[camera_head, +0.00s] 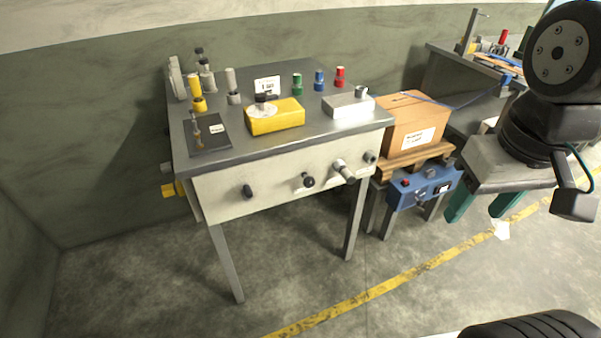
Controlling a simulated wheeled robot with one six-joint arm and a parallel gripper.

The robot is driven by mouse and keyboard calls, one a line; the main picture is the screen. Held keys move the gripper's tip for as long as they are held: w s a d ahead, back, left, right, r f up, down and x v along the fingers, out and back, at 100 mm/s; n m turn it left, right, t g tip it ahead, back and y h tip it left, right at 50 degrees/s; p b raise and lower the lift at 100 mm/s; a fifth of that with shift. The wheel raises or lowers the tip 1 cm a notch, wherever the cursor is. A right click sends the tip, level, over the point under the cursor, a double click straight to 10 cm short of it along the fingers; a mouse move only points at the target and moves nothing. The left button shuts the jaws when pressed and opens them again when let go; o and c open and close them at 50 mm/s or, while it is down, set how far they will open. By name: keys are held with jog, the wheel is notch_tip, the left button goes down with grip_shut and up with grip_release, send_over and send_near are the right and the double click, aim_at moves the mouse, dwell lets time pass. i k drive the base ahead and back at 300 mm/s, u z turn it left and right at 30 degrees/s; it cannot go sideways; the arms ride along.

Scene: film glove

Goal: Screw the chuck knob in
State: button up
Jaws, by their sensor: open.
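A metal workbench (300,140) stands in the middle, with several controls on its pale front panel. These are a dark oval knob (248,191) at left, a round black knob (308,181), a grey cylindrical knob (343,171) sticking out, and a small dark knob (370,157) at right. I cannot tell which one is the chuck knob or how deep any is seated. My gripper (482,208) is at the right, pointing down, its two teal fingers apart and nothing seen between them. It is well clear of the bench panel.
The benchtop holds a yellow block (275,117), a pale grey block (348,105), a dark plate (207,134) and several coloured knobs. A cardboard box (411,122) on a pallet and a blue control box (425,188) stand between bench and gripper. The floor in front is clear.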

aim_at(309, 182)
jog(key=u, duration=1.3)
jog(key=k, duration=0.8)
jog(key=z, duration=1.2)
jog(key=i, duration=0.5)
jog(key=z, duration=0.05)
